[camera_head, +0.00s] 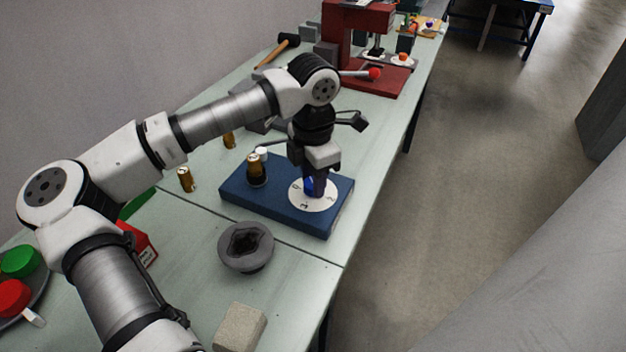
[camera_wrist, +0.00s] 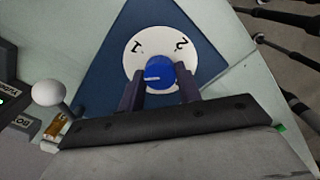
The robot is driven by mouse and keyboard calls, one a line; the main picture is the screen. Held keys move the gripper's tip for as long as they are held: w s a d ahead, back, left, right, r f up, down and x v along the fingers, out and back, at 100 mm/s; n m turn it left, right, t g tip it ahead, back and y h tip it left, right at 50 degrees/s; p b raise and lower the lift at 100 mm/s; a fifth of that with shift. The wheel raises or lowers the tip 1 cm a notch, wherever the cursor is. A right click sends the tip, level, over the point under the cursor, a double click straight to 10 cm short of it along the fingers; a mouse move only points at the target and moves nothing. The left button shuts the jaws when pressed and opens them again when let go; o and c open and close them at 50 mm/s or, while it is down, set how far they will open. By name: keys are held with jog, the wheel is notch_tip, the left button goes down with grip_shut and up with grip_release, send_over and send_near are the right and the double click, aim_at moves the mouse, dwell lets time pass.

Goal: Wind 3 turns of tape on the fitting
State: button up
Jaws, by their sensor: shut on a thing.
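My gripper (camera_head: 316,186) is shut on a blue knob (camera_head: 309,184) in the middle of a white dial (camera_head: 325,203) with numerals. In the wrist view the two fingers of my gripper (camera_wrist: 160,88) stand on either side of the blue knob (camera_wrist: 158,71). A short white mark shows on the knob, and the numerals 1 and 2 show on the dial (camera_wrist: 139,58). A brass fitting with a dark middle (camera_head: 257,171) stands upright on the blue base (camera_head: 285,219), left of the dial. I cannot make out tape on the fitting.
Brass pieces (camera_head: 186,180) stand on the pale bench left of the base. A grey bowl-like part (camera_head: 246,246) and a beige block (camera_head: 239,327) are in front. A red press (camera_head: 366,77) and a mallet (camera_head: 284,46) are behind. The bench's right edge is close to the base.

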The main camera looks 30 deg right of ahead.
jog(key=shift+m, duration=0.7)
jog(key=shift+f+m+b, duration=0.1)
jog(key=shift+m+b, duration=0.4)
jog(key=shift+m, duration=1.3)
jog(key=shift+b, duration=0.35)
jog(key=shift+m, duration=0.6)
jog(key=shift+m+b, duration=0.4)
jog(key=shift+m, duration=0.7)
